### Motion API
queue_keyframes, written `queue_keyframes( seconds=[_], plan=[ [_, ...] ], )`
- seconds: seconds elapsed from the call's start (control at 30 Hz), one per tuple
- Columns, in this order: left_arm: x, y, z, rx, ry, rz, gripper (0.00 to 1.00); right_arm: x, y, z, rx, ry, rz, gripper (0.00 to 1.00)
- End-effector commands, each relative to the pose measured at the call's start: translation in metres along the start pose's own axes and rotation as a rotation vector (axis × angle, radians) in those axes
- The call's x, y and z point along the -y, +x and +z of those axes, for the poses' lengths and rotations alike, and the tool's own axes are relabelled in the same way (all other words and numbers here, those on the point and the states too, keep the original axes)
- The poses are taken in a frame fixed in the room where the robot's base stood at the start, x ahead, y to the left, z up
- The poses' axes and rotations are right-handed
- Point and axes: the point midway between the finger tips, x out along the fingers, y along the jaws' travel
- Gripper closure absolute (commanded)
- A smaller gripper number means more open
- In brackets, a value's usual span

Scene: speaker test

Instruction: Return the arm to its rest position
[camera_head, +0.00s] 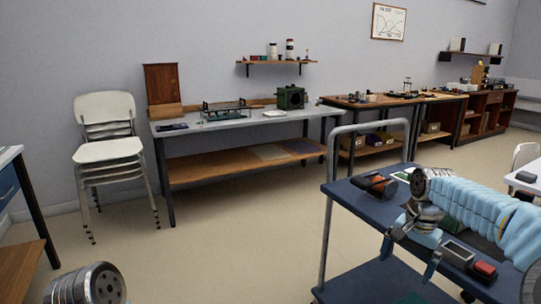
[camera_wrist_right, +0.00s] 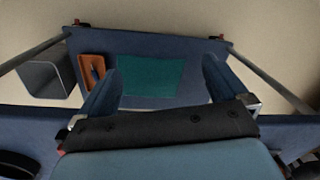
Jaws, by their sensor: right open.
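My right arm comes in from the right in the head view, sheathed in light blue. Its gripper (camera_head: 408,262) is open, with its fingers pointing down at the blue trolley (camera_head: 345,205). In the right wrist view the two dark blue fingers (camera_wrist_right: 158,85) stand well apart with nothing between them. Beyond them lie a green mat (camera_wrist_right: 150,76) and an orange-brown piece with a slot (camera_wrist_right: 92,78) on a blue surface. At the lower left of the head view a round metallic part of my left arm shows; the left gripper itself is not seen.
Stacked white chairs (camera_head: 108,150) and a long workbench (camera_head: 240,123) stand behind. Open floor lies between.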

Motion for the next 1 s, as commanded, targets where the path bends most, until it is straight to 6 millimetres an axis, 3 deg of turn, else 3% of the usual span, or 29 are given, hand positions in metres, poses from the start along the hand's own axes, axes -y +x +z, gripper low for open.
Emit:
queue_keyframes(
  seconds=[0.17, 0.27, 0.4, 0.5, 0.6, 0.73, 0.8, 1.0],
  plan=[
    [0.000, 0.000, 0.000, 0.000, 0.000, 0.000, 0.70, 0.033, 0.102, 0.020, 0.050, -0.165, -0.046, 0.00],
    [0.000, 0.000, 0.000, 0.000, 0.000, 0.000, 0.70, 0.048, 0.180, 0.050, 0.088, -0.281, -0.097, 0.00],
    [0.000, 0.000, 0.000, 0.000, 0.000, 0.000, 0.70, 0.049, 0.285, 0.117, 0.130, -0.424, -0.182, 0.00],
    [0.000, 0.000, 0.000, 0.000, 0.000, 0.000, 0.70, 0.033, 0.343, 0.174, 0.147, -0.502, -0.234, 0.00],
    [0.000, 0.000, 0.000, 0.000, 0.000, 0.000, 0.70, 0.009, 0.380, 0.228, 0.147, -0.564, -0.267, 0.00],
    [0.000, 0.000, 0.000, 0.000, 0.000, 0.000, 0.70, -0.020, 0.401, 0.275, 0.134, -0.618, -0.283, 0.00],
    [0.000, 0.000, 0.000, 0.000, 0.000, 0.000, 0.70, -0.026, 0.403, 0.283, 0.128, -0.628, -0.285, 0.00],
    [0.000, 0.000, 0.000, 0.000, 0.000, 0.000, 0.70, -0.026, 0.403, 0.283, 0.128, -0.628, -0.285, 0.00]
  ],
)
